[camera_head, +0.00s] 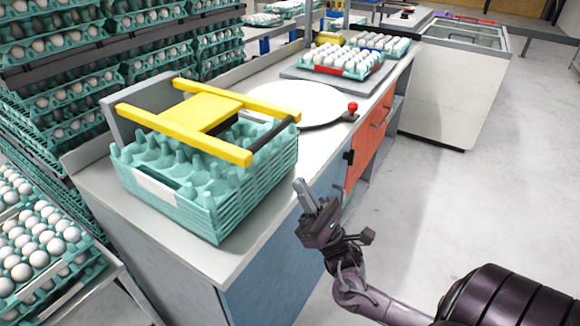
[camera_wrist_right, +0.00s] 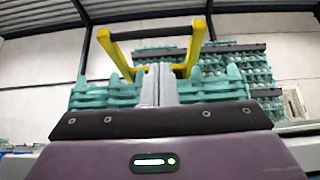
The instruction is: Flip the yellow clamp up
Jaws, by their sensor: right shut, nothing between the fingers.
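The yellow clamp (camera_head: 201,113) is an H-shaped frame lying down across the top of a stack of empty teal egg trays (camera_head: 235,189). In the right wrist view the clamp (camera_wrist_right: 197,42) rises behind my fingers, above the teal trays (camera_wrist_right: 104,92). My right gripper (camera_head: 301,186) is shut and empty, to the right of the tray stack and apart from the clamp in the head view. Its closed fingers also show in the right wrist view (camera_wrist_right: 158,75). My left gripper is not in view.
The stack stands on a grey counter (camera_head: 92,189) with a blue front. A white round plate (camera_head: 295,103) and a red knob (camera_head: 352,106) lie beyond it. Racks of eggs fill the left. Floor at right is open.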

